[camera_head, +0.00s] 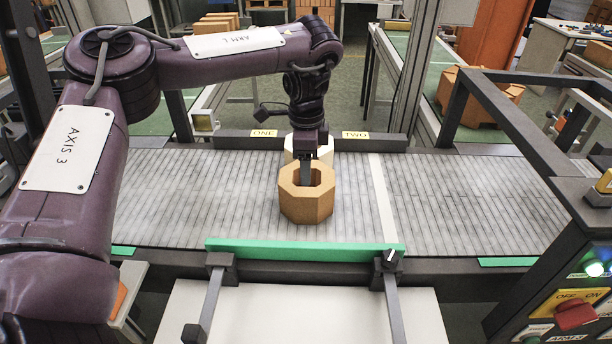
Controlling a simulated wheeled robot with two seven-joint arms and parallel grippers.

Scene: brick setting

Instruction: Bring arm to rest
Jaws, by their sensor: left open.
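My left arm comes in from the left and reaches over the conveyor, with its gripper (308,172) pointing down at the octagonal tan brick (306,207). The brick has an open hole in its top and stands on the grey slatted conveyor (460,205). The left gripper is open; a finger shows at the brick's hole, and I cannot tell whether it touches the brick. A white object (288,150) stands just behind the brick, partly hidden by the gripper. My right gripper is not in view.
A green bar (300,250) runs along the conveyor's near edge. Labels ONE (264,133) and TWO (355,135) mark the dark far rail. A dark frame (520,130) and a control panel (570,310) stand at the right. The belt is clear either side of the brick.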

